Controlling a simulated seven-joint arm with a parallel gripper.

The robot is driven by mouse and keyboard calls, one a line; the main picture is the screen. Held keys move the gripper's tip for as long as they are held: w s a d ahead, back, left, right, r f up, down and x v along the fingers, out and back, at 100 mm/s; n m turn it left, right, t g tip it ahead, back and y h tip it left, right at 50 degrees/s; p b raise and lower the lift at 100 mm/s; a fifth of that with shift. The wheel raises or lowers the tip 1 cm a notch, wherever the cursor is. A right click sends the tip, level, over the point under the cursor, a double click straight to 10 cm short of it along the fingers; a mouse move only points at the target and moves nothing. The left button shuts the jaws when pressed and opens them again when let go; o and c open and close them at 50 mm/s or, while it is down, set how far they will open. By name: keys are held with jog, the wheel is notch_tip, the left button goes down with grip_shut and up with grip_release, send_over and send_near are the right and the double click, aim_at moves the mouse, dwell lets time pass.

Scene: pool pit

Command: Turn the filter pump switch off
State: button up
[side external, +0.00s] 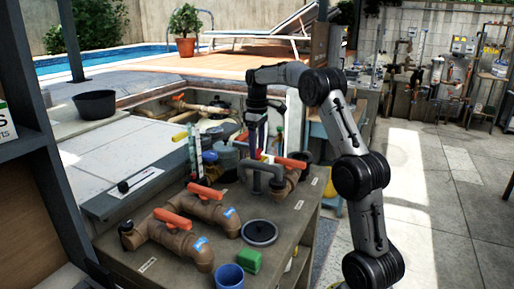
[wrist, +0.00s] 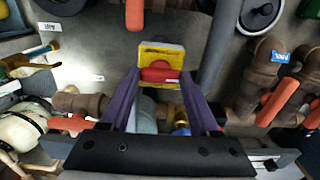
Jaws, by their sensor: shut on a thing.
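The filter pump switch, which looks like a red knob (wrist: 160,75) on a yellow plate (wrist: 163,55), sits at the middle of the wrist view. My gripper (wrist: 160,78) has its two purple fingers on either side of the red knob and is shut on it. In the side view my gripper (side external: 258,150) points down over the back of the bench, among the pipes. A small yellow part of the switch (side external: 265,157) shows at its fingertips there. The finger contact and the switch's marking are too small to read in the side view.
Brown pipes with orange valve handles (side external: 173,223) stand on the bench (side external: 165,268). A grey pipe (side external: 262,166) rises close to my gripper. A blue cup (side external: 229,276), green block (side external: 248,261) and round black-rimmed lid (side external: 259,232) are at the front. Open floor lies right.

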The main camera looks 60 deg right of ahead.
jog(key=o, duration=1.4)
jog(key=shift+c, duration=0.2)
notch_tip(320, 180, up, 14)
